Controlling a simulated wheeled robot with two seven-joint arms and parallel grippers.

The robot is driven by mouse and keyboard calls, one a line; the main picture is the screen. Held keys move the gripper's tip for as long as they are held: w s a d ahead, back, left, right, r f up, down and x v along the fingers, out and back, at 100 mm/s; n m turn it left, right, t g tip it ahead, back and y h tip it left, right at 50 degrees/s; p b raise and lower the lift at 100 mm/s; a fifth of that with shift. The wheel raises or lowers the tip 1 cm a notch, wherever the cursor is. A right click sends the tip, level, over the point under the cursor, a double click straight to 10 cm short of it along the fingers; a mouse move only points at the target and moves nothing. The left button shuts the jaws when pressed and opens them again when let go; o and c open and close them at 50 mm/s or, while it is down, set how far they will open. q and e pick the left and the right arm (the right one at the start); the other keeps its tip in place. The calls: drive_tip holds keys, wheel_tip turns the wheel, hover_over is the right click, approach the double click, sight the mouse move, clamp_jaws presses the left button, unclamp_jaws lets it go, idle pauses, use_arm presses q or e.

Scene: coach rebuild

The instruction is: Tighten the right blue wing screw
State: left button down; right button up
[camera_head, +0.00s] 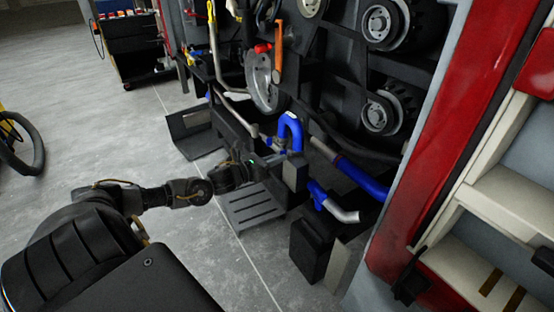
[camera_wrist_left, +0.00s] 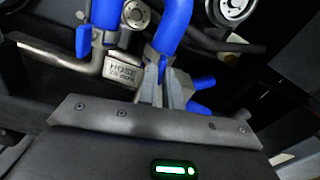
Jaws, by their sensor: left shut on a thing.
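A blue U-shaped hose (camera_head: 291,124) rises from the engine bay, and its two legs end at metal clamps in the left wrist view. The right blue wing screw (camera_wrist_left: 163,66) is at the clamp of the right leg. It is mostly hidden by the fingers. My left gripper (camera_wrist_left: 165,84) is shut on it. In the head view my left gripper (camera_head: 270,159) reaches in from the left to the hose's base, too small there to show the screw. A left blue wing screw (camera_wrist_left: 81,42) sits at the other clamp. My right gripper is out of view.
A metal label reading HOSE (camera_wrist_left: 120,72) is left of the fingers. Other blue pipes (camera_head: 362,180) lie to the right. A slotted grey step (camera_head: 253,207) and a dark box (camera_head: 308,252) are below.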

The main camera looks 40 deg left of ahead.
use_arm(q)
drive_tip(key=shift+f, duration=0.1)
drive_tip(key=c, duration=1.6)
unclamp_jaws()
drive_tip(key=shift+o, duration=0.2)
drive_tip(key=p+v, duration=0.1)
drive_tip(key=v, duration=1)
drive_tip(key=shift+p, duration=0.3)
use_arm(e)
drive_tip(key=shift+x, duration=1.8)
use_arm(q)
drive_tip(key=shift+w, duration=0.1)
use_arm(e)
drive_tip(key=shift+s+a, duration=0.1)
